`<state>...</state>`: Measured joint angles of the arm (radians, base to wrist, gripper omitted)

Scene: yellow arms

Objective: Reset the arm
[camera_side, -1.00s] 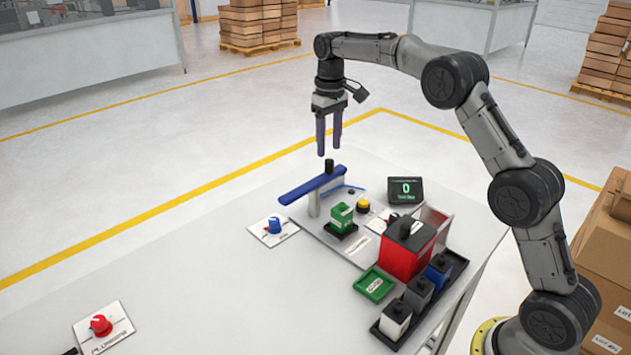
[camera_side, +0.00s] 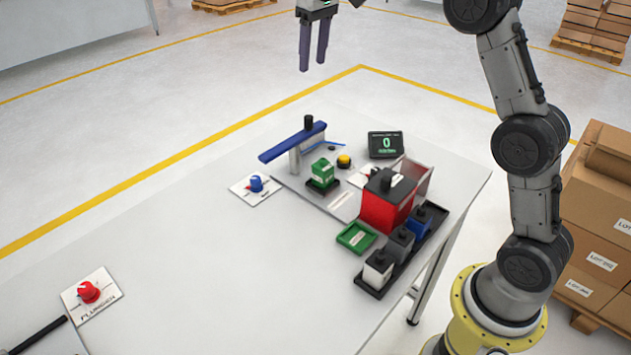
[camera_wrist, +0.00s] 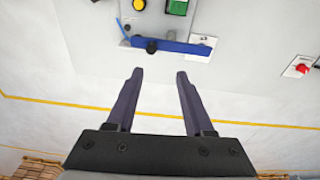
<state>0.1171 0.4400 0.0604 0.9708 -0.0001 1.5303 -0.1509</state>
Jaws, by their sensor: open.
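My gripper (camera_side: 314,60) is open and empty, high above the far side of the table in the side view. Its two dark fingers point down. In the wrist view my gripper (camera_wrist: 159,75) shows its fingers spread apart with nothing between them. Beyond the fingertips lies the blue lever arm (camera_wrist: 180,46) with its black knob. In the side view the blue lever (camera_side: 293,143) stands on a light post at the table's far end, below and apart from the gripper.
The table (camera_side: 210,255) carries a green block (camera_side: 322,171), a yellow button (camera_side: 344,160), a display reading 0 (camera_side: 386,144), a red box (camera_side: 384,208), a green tray (camera_side: 356,237), a black rack (camera_side: 372,283) of small containers, a blue knob (camera_side: 257,183) and a red knob (camera_side: 88,291). Cartons stand right.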

